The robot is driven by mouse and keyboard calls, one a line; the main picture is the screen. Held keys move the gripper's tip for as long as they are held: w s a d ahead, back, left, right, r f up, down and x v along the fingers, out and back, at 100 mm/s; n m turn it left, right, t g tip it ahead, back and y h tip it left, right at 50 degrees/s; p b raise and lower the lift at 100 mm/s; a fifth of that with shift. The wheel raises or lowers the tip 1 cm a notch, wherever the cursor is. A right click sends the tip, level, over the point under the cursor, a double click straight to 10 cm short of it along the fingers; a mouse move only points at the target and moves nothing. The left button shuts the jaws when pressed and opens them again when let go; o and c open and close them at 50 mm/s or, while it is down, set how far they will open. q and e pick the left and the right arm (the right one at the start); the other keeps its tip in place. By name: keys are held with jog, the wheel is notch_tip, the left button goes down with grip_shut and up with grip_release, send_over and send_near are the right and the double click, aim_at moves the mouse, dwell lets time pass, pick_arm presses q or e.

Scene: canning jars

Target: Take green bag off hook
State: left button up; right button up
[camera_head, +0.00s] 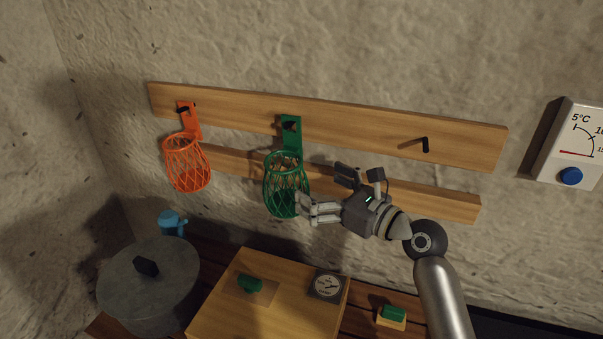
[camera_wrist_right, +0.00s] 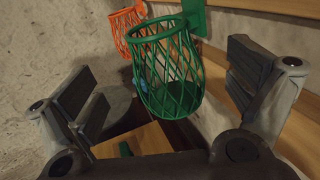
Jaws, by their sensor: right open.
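The green bag (camera_head: 286,186), a net-like basket with a flat green strap, hangs from a black hook (camera_head: 291,126) on the upper wooden rail. My right gripper (camera_head: 322,190) is open and empty just right of the bag, pointing left toward it. In the right wrist view the green bag (camera_wrist_right: 168,70) shows ahead, between and beyond the spread fingers (camera_wrist_right: 170,95); I see no contact there. In the head view one finger lies close to the bag's lower right side; whether it touches is unclear. My left gripper is not in view.
An orange net bag (camera_head: 187,163) hangs at the left. An empty hook (camera_head: 418,144) is at the right of the upper rail (camera_head: 360,130). Below are a grey lidded pot (camera_head: 150,283), a wooden box (camera_head: 235,315) and a dial (camera_head: 327,285). A thermometer panel (camera_head: 575,145) is far right.

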aim_at(298, 175)
jog(key=p+x, duration=0.1)
jog(key=x, duration=0.5)
jog(key=shift+w+a, duration=0.15)
jog(key=shift+x, duration=0.85)
jog(key=shift+f, duration=0.1)
jog(key=c, duration=1.1)
jog(key=shift+r+p, duration=0.75)
jog(key=shift+p, duration=0.5)
jog(key=shift+c, duration=0.2)
